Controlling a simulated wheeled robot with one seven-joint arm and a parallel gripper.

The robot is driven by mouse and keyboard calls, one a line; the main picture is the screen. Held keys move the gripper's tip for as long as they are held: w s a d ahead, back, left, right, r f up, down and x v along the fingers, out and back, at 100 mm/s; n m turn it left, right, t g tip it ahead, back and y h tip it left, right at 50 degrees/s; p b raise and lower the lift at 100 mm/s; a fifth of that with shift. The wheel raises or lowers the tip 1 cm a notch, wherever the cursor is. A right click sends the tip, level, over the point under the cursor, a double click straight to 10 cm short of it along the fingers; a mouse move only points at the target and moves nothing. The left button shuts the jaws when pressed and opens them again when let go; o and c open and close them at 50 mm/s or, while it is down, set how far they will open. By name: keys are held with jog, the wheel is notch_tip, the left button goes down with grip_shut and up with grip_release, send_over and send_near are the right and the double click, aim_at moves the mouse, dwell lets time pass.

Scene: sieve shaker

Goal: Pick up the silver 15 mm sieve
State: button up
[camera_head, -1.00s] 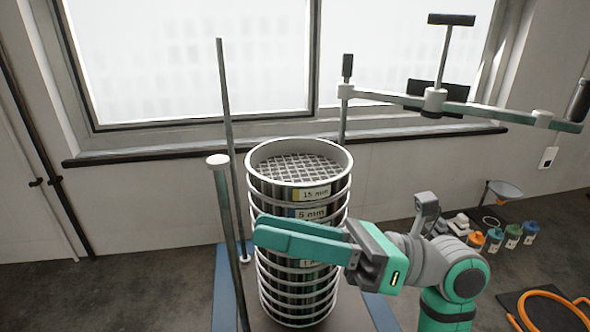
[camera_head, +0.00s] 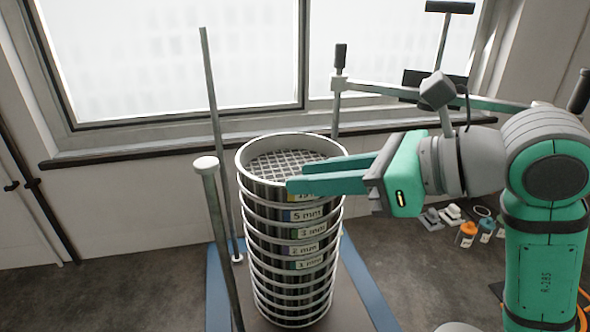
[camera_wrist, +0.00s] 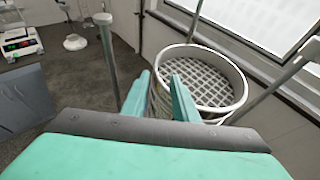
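The silver 15 mm sieve (camera_head: 250,153) is the top ring of a tall upright sieve stack, with a coarse square mesh inside. It also shows in the wrist view (camera_wrist: 236,80). My gripper (camera_head: 296,178) reaches in level from the right at the height of this sieve. Its two green fingers are apart with nothing clamped between them. The front finger partly covers the 15 mm label; the rear finger crosses the sieve's right side. In the wrist view my gripper (camera_wrist: 160,76) has the stack's near wall between and beyond its fingers. Contact cannot be told.
The lower sieves (camera_head: 308,215) carry 5 mm and smaller labels. A near rod with a white cap (camera_head: 206,164) and a thin rear rod (camera_head: 215,120) stand left of the stack. A clamp bar (camera_head: 385,92) is raised behind my arm.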

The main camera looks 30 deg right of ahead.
aim_at(266, 181)
jog(key=x, duration=0.3)
jog(key=a+x, duration=0.1)
jog(key=x, duration=0.2)
jog(key=shift+r, duration=0.15)
jog(key=shift+w+a, duration=0.25)
jog(key=shift+w, duration=0.15)
grip_shut()
